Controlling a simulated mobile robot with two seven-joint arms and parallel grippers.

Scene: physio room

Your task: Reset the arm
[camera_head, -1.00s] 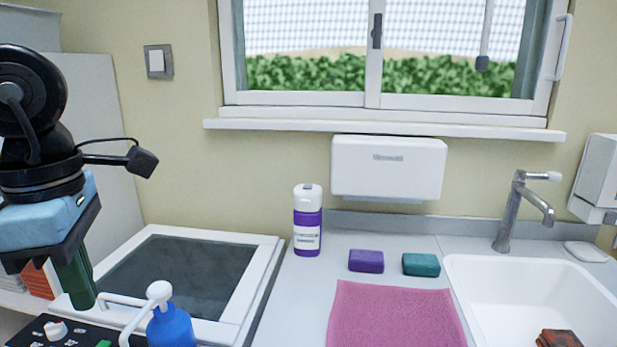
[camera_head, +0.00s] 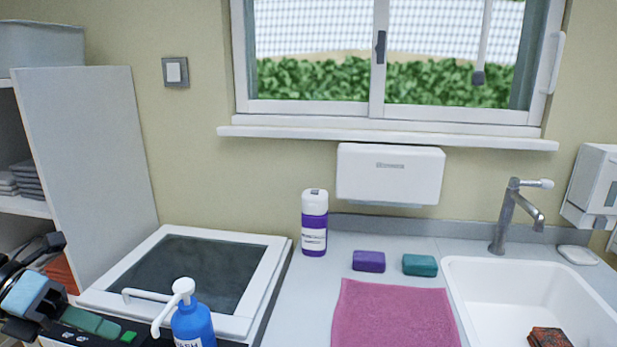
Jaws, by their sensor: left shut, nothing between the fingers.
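My left gripper (camera_head: 106,326) is at the lower left edge of the head view. The rest of my left arm is mostly cut off by the left edge. My right gripper is not in view.
A black control panel (camera_head: 75,341) lies by the fingers. Behind are a framed dark-topped unit (camera_head: 262,284), a grey partition (camera_head: 88,150) and shelves. A purple bottle (camera_head: 314,238), two soaps (camera_head: 369,261), a pink cloth (camera_head: 392,318) and a sink (camera_head: 480,275) stand rightward.

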